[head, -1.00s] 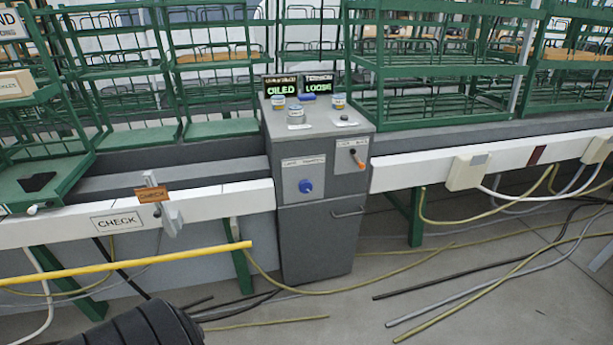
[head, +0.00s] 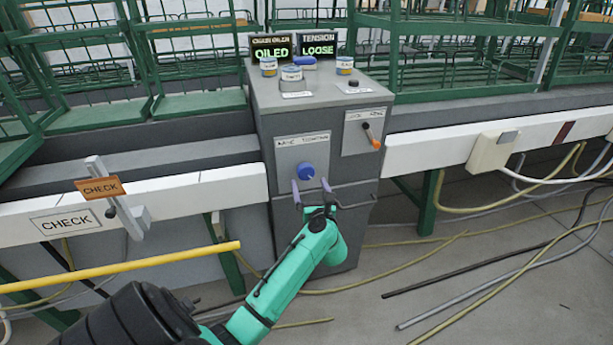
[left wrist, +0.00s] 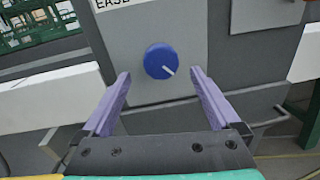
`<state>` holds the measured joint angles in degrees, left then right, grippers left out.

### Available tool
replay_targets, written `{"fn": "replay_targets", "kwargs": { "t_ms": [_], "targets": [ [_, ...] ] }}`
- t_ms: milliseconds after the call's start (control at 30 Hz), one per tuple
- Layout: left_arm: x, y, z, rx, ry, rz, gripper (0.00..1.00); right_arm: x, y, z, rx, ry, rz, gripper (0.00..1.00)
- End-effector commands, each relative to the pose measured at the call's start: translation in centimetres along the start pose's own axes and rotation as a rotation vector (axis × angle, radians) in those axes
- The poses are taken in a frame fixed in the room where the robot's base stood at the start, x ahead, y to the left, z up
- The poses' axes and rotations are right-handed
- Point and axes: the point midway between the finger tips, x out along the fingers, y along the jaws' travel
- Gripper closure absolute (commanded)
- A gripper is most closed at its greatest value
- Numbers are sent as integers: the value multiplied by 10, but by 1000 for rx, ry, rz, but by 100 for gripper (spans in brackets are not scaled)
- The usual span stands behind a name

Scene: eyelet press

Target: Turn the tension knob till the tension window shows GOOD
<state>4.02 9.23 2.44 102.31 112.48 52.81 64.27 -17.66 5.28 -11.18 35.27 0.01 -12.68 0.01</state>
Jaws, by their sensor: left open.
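The blue tension knob (head: 306,171) is on the front panel of a grey cabinet (head: 270,106). It also shows in the left wrist view (left wrist: 161,61), with a white pointer mark toward its lower right. The tension window (head: 318,48) on top of the cabinet reads LOOSE. My left gripper (head: 311,186) is open, its purple fingers just below and in front of the knob. In the left wrist view the open fingers (left wrist: 160,84) stand either side of the knob, apart from it. My right gripper is not in view.
An orange-tipped lever (head: 371,137) is right of the knob, and a drawer handle (head: 354,204) is below. A second window (head: 270,52) reads OILED. Small tins (head: 291,74) stand on the cabinet top. A yellow rail (head: 120,266) crosses at left.

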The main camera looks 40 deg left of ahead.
Motion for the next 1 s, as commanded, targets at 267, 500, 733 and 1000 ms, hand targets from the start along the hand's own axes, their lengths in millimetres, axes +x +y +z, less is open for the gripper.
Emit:
{"fn": "replay_targets", "kwargs": {
  "t_ms": [267, 500, 733, 1000],
  "targets": [
    [49, -1, 0, 1, -1, -2, 4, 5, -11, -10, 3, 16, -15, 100],
    [51, -1, -1, 1, 0, -2, 4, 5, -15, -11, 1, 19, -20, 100],
    [51, -1, -1, 2, 0, -2, 80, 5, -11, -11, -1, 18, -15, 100],
    [50, -1, 0, 19, 2, -2, 89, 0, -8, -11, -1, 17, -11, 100]
  ]
}}
